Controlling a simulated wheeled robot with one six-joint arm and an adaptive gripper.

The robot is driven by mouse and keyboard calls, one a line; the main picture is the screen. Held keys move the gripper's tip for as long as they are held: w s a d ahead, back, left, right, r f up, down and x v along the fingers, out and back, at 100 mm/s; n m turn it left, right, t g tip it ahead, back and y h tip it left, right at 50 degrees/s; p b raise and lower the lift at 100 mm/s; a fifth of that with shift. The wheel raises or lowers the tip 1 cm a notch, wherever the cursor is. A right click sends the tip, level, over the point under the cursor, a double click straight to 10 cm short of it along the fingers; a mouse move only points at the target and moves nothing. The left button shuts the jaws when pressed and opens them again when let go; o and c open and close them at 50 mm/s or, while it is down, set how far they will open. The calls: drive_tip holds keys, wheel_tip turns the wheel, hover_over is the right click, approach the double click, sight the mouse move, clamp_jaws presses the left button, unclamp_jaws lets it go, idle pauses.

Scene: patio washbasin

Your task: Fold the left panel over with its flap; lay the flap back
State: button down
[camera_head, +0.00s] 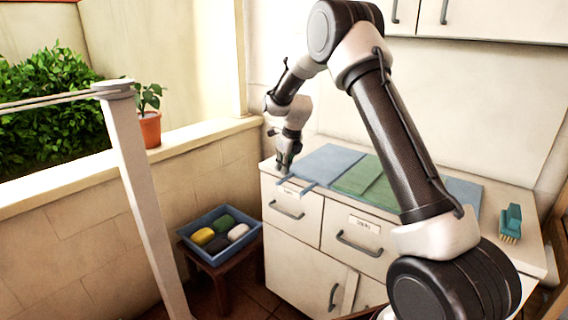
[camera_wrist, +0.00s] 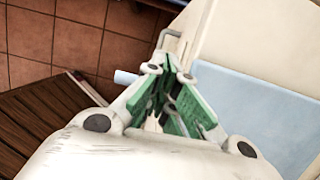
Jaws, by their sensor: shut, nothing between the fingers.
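A folding mat lies open on the counter. Its left panel (camera_head: 328,163) is blue and lies flat; it also shows at the right of the wrist view (camera_wrist: 262,112). The green middle part (camera_head: 362,180) lies beside it, and a blue right panel (camera_head: 466,191) is partly behind my arm. A narrow blue flap (camera_head: 309,187) sticks out at the left panel's front edge; a pale blue end shows left of my fingers in the wrist view (camera_wrist: 125,77). My gripper (camera_head: 283,170) is shut and empty, pointing down at the counter's left end, beside the left panel. Exact contact is unclear.
A teal brush (camera_head: 511,222) lies at the counter's right end. A blue tray (camera_head: 219,236) with several coloured pieces stands on a low wooden stool at left. A white post (camera_head: 143,180) and a wall ledge with a potted plant (camera_head: 149,128) are further left.

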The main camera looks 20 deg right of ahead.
drive_tip(key=shift+f, duration=0.25)
idle(0.3)
wheel_tip(320, 180, up, 12)
drive_tip(key=s+d+n, duration=0.2)
drive_tip(key=n, duration=0.2)
drive_tip(key=s+f+n+g, duration=0.2)
drive_tip(key=s+f+n, duration=0.2)
drive_tip(key=s+n, duration=0.25)
drive_tip(key=s+d+r+n+t, duration=0.1)
drive_tip(key=s+d+r+n, duration=0.2)
drive_tip(key=s, duration=0.9)
drive_tip(key=s+d+r+n+t+h, duration=0.1)
drive_tip(key=s+d+r+n, duration=0.2)
drive_tip(key=s+n, duration=0.6)
drive_tip(key=s+d+r+n+t, duration=0.2)
drive_tip(key=s+d+r+n, duration=0.2)
drive_tip(key=s, duration=1.3)
drive_tip(key=shift+r+n+h, duration=0.4)
drive_tip(key=shift+r+n, duration=0.75)
drive_tip(key=shift+r, duration=0.45)
